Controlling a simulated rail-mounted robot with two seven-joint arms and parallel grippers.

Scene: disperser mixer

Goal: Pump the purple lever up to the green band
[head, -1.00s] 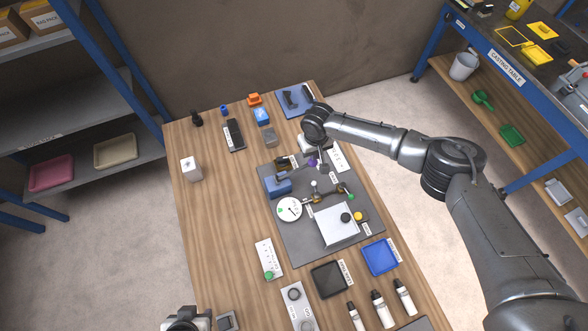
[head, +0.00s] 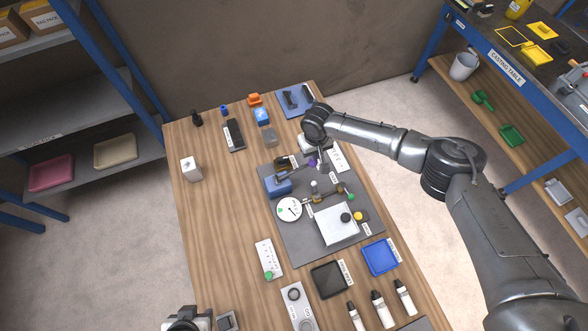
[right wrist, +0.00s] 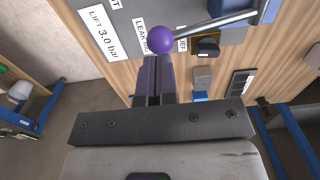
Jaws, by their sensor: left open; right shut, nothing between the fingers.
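The purple lever knob (head: 312,162) sits at the end of a grey rod that runs out from the blue pump body (head: 278,184). In the right wrist view the knob (right wrist: 161,40) is just beyond my right fingertips; I cannot tell whether they touch it. My right gripper (right wrist: 153,62) is shut and empty. The white round gauge (head: 289,209) has a dark needle and a small green mark at its left; the exact reading is too small to tell. My left gripper (head: 186,322) is open at the bottom edge, away from the pump, and partly cut off.
A brass valve fitting (head: 318,197) and a white tray (head: 336,225) share the grey mat (head: 300,250) with the pump. A black tray (head: 329,279), a blue tray (head: 380,257) and several bottles stand nearer. The table's left strip is mostly clear around a white box (head: 191,168).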

